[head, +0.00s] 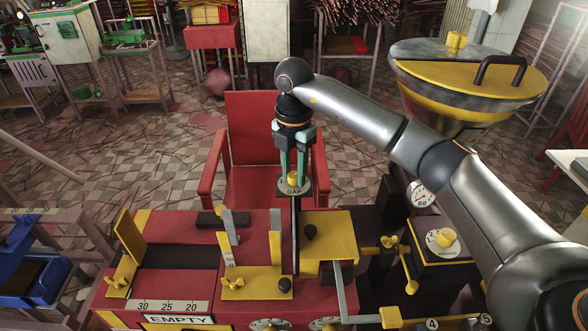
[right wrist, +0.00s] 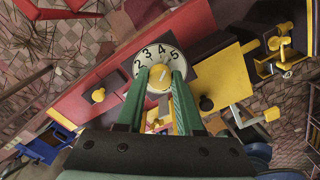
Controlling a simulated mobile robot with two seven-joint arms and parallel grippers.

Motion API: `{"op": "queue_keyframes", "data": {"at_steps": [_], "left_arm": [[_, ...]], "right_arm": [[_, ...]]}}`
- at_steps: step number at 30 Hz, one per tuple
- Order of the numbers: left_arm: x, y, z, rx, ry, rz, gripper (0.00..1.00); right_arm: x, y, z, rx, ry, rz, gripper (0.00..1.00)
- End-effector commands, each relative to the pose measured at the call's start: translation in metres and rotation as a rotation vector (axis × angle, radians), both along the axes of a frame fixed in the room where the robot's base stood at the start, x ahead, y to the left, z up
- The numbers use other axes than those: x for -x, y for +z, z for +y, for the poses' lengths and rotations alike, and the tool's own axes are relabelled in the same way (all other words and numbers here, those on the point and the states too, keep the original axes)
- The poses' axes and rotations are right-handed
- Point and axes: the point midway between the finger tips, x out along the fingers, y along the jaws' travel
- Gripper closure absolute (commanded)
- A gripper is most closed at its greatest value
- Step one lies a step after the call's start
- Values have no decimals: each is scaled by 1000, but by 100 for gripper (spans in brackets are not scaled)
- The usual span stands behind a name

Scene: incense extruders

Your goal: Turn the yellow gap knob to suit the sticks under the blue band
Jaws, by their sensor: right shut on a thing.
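The yellow gap knob (head: 292,178) stands on a round pale dial marked GAP (head: 294,191), at the back edge of the red machine. In the right wrist view the knob (right wrist: 159,79) sits in the middle of the numbered dial (right wrist: 147,57), which reads 1 to 5. A short pale mark on the knob leans up and right, roughly between 3 and 4; I cannot tell exactly. My right gripper (head: 294,172) points down with its green fingers closed on the knob's sides. The left gripper is out of view. I cannot make out a blue band with sticks.
The red machine (head: 185,240) carries a 30-25-20 scale (head: 167,306), an EMPTY sign (head: 178,320) and yellow levers. A red chair (head: 262,140) stands behind it. A yellow-lidded hopper (head: 467,80) is at the right. Another yellow knob (head: 445,238) stands below it.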

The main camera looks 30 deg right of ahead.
Motion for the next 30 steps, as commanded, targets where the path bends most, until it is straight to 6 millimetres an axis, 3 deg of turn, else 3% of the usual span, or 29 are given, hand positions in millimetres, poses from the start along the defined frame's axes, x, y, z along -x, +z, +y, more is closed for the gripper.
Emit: {"op": "queue_keyframes", "data": {"at_steps": [18,30], "left_arm": [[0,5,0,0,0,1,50],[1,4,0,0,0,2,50]], "right_arm": [[0,1,0,-2,582,0,100],[0,1,0,-2,871,-1,100]]}}
